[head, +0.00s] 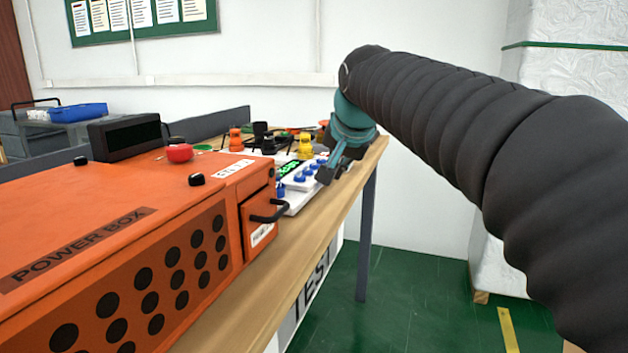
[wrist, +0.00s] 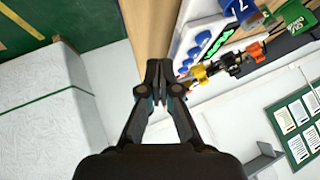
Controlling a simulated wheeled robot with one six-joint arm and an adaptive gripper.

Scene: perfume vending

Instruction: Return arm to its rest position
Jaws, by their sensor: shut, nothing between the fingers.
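My arm reaches in from the right in the head view, in a black ribbed sleeve. My gripper (head: 327,173) is at its far end, over the right edge of the wooden table (head: 262,291), beside a white panel with blue buttons (head: 305,174). In the wrist view my gripper (wrist: 159,68) shows from behind with its two black fingertips together and nothing between them. The white panel (wrist: 190,42) with blue buttons lies just beyond and to the right of the fingertips there. I cannot tell whether the fingers touch anything.
A large orange power box (head: 120,225) fills the table's near left. Yellow, orange and black parts (head: 304,146) stand behind the panel. White wrapped stacks (head: 575,70) stand at the right. Green floor (head: 410,300) between table and stacks is clear. A blue tray (head: 78,112) is far left.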

